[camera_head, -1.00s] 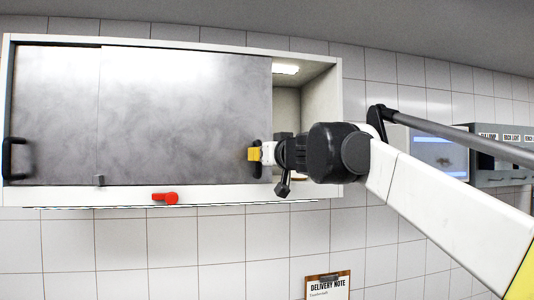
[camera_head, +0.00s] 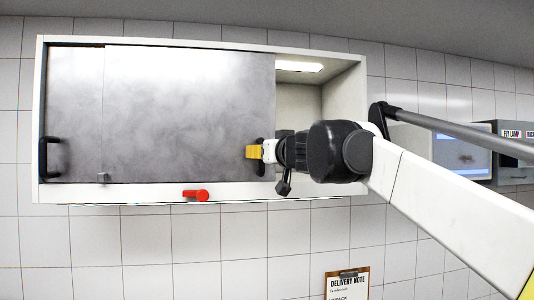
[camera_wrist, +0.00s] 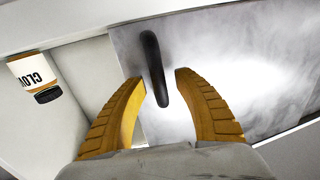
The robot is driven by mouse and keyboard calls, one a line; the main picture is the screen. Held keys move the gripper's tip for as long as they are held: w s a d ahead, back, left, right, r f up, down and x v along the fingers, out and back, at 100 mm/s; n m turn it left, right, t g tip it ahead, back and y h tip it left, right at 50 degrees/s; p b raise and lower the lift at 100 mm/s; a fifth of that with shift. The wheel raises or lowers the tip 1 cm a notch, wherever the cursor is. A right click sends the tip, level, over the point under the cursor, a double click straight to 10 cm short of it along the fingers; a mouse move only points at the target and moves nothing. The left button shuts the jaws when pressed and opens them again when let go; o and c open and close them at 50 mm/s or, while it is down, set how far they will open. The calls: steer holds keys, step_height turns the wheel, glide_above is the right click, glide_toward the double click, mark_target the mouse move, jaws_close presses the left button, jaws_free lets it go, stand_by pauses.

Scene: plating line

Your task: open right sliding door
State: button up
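The right sliding door (camera_head: 190,110), a grey metal panel, hangs in front of the left door (camera_head: 75,110) in a white wall cabinet (camera_head: 356,100). It stands partly slid left, leaving a gap at the cabinet's right end. Its black upright handle shows in the wrist view (camera_wrist: 154,68), between the yellow fingers of my gripper (camera_wrist: 158,78). The fingers are apart, with a gap visible on the handle's right side. In the head view my gripper (camera_head: 255,152) is at the door's right edge, and the handle is mostly hidden behind it.
A jar (camera_wrist: 36,75) with a partly readable label stands inside the opened part. A red lever (camera_head: 196,195) sits on the cabinet's lower rail, and a small grey stop (camera_head: 103,178) is at the door's lower left. A clipboard (camera_head: 346,284) hangs below. Boxes (camera_head: 510,150) are on the right.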

steer(key=shift+s, duration=0.1)
steer(key=v, duration=1.2)
